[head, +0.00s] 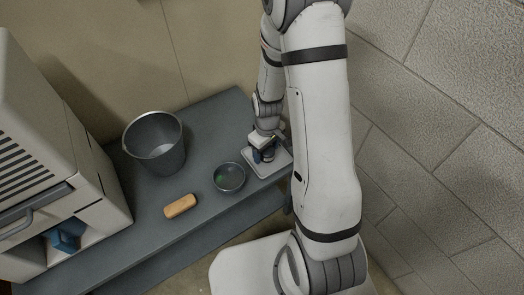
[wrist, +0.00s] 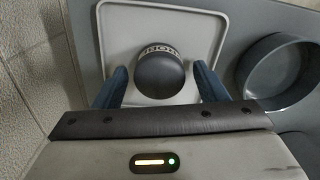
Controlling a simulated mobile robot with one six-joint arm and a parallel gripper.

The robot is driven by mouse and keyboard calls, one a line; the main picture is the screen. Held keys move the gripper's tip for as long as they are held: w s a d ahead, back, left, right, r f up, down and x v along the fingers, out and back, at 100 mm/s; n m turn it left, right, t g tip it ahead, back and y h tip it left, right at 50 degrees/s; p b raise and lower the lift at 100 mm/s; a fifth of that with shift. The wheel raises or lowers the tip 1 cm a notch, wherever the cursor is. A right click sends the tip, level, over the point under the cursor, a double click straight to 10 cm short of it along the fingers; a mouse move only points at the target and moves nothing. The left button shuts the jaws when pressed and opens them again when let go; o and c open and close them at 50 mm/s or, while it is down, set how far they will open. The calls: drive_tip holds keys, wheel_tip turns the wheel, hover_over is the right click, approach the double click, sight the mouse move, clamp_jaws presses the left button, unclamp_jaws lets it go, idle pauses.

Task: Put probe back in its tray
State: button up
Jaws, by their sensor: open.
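A dark, round-topped object with a pale lettered band, which I take to be the probe (wrist: 160,72), stands on the pale square tray (wrist: 114,24) in the wrist view. The tray (head: 281,158) also shows in the head view, at the right end of the grey bench. My gripper (wrist: 160,86) is open, with one blue finger on each side of the probe and a visible gap on both sides. In the head view my gripper (head: 264,153) is low over the tray and hides most of the probe.
A dark round bowl (head: 229,178) stands just left of the tray. A grey bucket (head: 154,145) and an orange-tan block (head: 180,206) are farther left on the bench (head: 205,150). A white cabinet machine (head: 60,150) stands at the left. A wall (head: 440,120) rises at right.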

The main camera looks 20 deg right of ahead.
sight(267, 149)
drive_tip(key=shift+r, duration=0.1)
wheel_tip(267, 149, up, 12)
drive_tip(key=r+p, duration=0.1)
drive_tip(key=p, duration=0.3)
drive_tip(key=s+a+r+m+t, duration=0.1)
drive_tip(key=s+r+m, duration=0.4)
drive_tip(key=s+r, duration=0.9)
drive_tip(key=shift+a+r+m, duration=0.2)
drive_tip(key=shift+r+m, duration=0.05)
drive_tip(key=shift+m, duration=0.15)
drive_tip(key=shift+s, duration=0.1)
wheel_tip(267, 149, up, 26)
drive_tip(key=t+p, duration=0.1)
drive_tip(key=p, duration=2.2)
drive_tip(key=shift+d+f+t, duration=0.15)
drive_tip(key=shift+f+t, duration=0.05)
drive_tip(key=shift+t, duration=0.1)
